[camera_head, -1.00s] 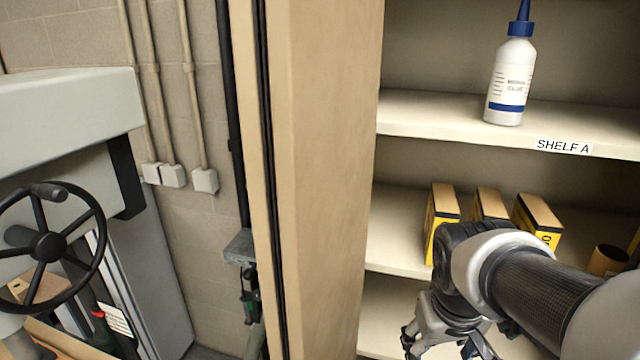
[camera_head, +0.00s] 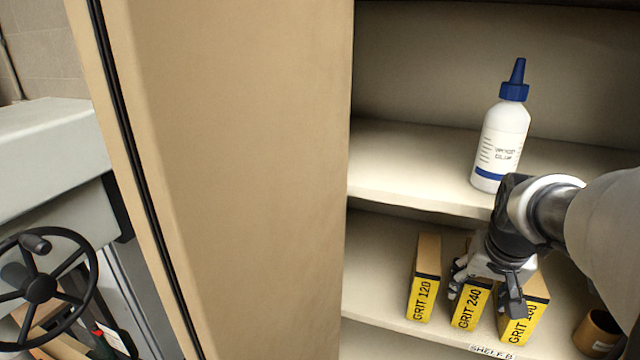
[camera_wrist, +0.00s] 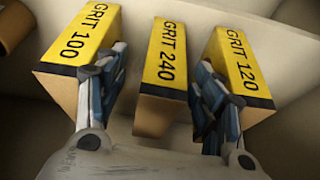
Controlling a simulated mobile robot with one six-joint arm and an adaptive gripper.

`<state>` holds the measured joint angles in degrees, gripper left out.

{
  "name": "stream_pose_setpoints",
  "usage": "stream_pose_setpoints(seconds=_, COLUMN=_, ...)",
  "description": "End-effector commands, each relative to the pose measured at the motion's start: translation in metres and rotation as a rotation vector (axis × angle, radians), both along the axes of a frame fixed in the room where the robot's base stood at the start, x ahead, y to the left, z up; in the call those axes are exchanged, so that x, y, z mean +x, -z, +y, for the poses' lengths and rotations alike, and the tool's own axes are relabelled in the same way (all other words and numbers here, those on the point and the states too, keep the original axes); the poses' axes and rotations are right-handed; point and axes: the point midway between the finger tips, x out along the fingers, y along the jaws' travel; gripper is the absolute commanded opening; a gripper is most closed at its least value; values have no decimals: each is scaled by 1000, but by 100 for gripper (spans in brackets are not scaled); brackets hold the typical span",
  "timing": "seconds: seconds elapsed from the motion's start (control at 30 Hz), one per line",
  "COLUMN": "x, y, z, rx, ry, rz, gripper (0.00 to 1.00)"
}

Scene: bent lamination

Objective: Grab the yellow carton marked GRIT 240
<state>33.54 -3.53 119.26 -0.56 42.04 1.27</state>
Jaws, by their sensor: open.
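The yellow GRIT 240 carton (camera_head: 467,308) stands on the lower shelf, the middle one of three alike cartons. Its brown top is partly hidden by my gripper (camera_head: 486,284) in the head view. My gripper is open, with one finger on each side of this carton. In the wrist view the GRIT 240 carton (camera_wrist: 165,58) lies between the two fingers of my gripper (camera_wrist: 160,72), with the label facing the camera. The fingers sit in the gaps beside it. I cannot tell whether either finger touches it.
The GRIT 120 carton (camera_head: 424,290) stands close on the left, and the GRIT 100 carton (camera_wrist: 82,38) close on the other side. A white glue bottle (camera_head: 500,145) stands on the upper shelf (camera_head: 400,172). A brown roll (camera_head: 598,333) is at the lower right.

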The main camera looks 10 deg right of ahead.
Motion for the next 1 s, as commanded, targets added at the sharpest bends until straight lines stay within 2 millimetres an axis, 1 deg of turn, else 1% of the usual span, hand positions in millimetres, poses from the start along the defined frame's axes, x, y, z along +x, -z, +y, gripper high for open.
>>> stream_pose_setpoints(seconds=0.23, x=8, y=27, z=-5, rx=0, ry=2, rz=-1, gripper=62)
stream_pose_setpoints(seconds=0.4, x=13, y=53, z=-7, rx=1, ry=2, rz=0, gripper=62)
stream_pose_setpoints(seconds=0.5, x=17, y=63, z=-10, rx=0, ry=2, rz=-1, gripper=62)
stream_pose_setpoints(seconds=0.6, x=19, y=67, z=-11, rx=-2, ry=2, rz=-4, gripper=62)
stream_pose_setpoints(seconds=0.8, x=19, y=67, z=-11, rx=-3, ry=1, rz=-4, gripper=62)
stream_pose_setpoints(seconds=1.0, x=19, y=67, z=-11, rx=-3, ry=1, rz=-4, gripper=48)
